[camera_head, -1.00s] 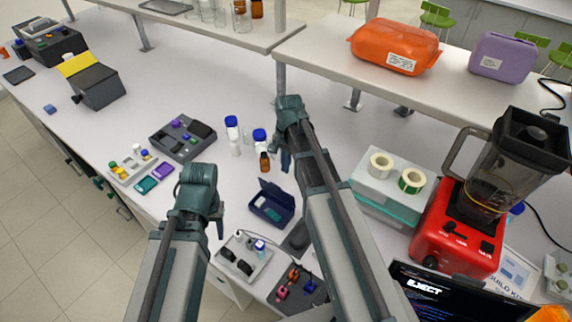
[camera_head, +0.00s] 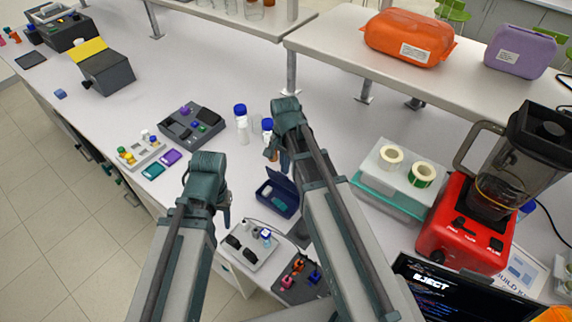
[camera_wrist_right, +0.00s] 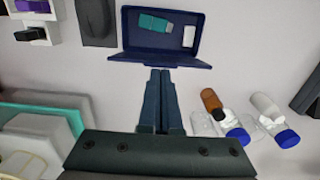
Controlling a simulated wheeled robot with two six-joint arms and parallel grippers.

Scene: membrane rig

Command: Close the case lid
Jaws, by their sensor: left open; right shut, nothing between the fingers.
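The dark blue case (camera_head: 270,206) stands open on the bench, with a teal item inside. Its lid (camera_head: 283,181) stands up at the back. In the right wrist view I look down into the case (camera_wrist_right: 152,45), which holds a teal piece and a white piece; the lid (camera_wrist_right: 125,58) is seen nearly edge-on. My right gripper (camera_head: 283,160) is shut and empty, behind the lid; its fingertips (camera_wrist_right: 160,72) appear close to the lid, and I cannot tell whether they touch. My left gripper (camera_head: 226,212) is open and empty, left of the case.
Blue-capped bottles (camera_head: 241,125) stand behind the case, with a brown vial near my right gripper. A grey tray (camera_head: 245,248) with small items lies in front. A white box with a teal base (camera_head: 385,200) and a red blender (camera_head: 465,225) are right.

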